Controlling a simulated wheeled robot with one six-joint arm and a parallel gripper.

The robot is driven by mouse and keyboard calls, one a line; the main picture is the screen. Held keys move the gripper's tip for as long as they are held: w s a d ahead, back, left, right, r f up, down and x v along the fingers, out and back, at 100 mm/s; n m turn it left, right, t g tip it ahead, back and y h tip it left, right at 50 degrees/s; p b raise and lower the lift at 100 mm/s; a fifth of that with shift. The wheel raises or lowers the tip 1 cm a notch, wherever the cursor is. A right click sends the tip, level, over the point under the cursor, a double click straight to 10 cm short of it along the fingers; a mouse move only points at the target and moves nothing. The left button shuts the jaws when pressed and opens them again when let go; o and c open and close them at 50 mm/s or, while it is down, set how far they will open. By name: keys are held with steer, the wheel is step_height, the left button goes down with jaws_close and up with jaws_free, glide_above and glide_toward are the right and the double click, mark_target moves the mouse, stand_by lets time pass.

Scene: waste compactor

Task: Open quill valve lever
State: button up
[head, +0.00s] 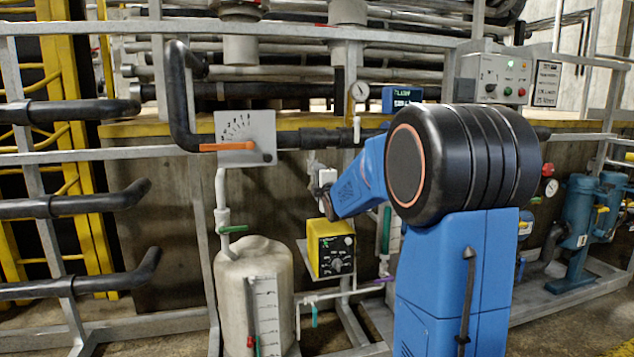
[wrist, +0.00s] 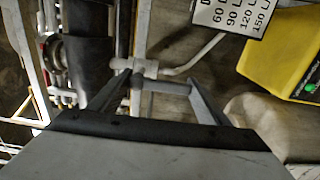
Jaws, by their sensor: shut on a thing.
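My gripper (head: 325,190) reaches in below the black horizontal pipe in the head view, just above the yellow box. In the wrist view, my gripper (wrist: 160,86) has its two fingers on either side of a short grey bar (wrist: 165,87), and it is shut on it. The bar sits beside a pale pipe joint (wrist: 136,67). I take this bar for the quill valve lever, but no label shows. In the head view, my own arm and the small scale hide its exact angle.
A dial plate (head: 246,140) with an orange pointer is to the left. The black pipe (wrist: 86,35) runs close by in the wrist view.

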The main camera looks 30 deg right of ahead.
steer(key=o, duration=1.5)
steer(key=v, duration=1.7)
steer(key=shift+s+a, duration=0.1)
steer(key=shift+s, duration=0.1)
